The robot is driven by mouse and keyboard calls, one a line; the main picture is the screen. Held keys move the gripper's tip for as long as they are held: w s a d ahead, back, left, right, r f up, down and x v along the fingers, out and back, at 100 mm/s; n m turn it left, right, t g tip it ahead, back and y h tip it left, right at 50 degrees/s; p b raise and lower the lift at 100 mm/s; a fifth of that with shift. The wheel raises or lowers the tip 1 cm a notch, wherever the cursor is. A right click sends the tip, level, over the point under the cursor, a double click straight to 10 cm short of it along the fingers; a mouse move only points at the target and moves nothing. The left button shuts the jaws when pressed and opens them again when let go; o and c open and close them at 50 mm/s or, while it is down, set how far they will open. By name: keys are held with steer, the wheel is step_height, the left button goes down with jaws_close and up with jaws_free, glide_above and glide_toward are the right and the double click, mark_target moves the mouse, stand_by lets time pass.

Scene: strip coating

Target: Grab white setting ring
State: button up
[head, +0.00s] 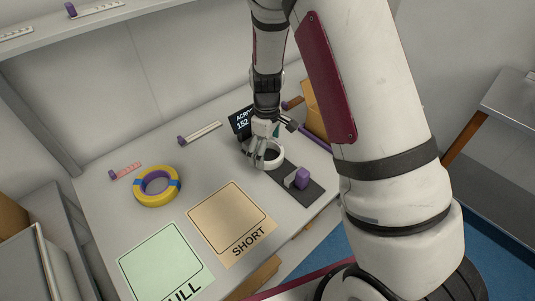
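The white setting ring (279,153) sits at the upper end of a dark pad (312,192) on the right part of the table. My gripper (262,158) points down at the ring, with its fingers over the ring's left side. The fingers overlap the ring in the picture. I cannot tell whether they touch it or how far apart they are. Part of the ring is hidden behind the fingers.
A purple block (302,177) stands on the dark pad near the ring. A black display (241,122) is just behind my gripper. A yellow, blue and purple ring (157,200) lies left. Green (160,262) and tan SHORT (229,215) mats lie in front.

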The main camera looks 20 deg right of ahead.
steer(key=shift+c, duration=0.2)
steer(key=c, duration=1.2)
steer(key=shift+r, duration=0.1)
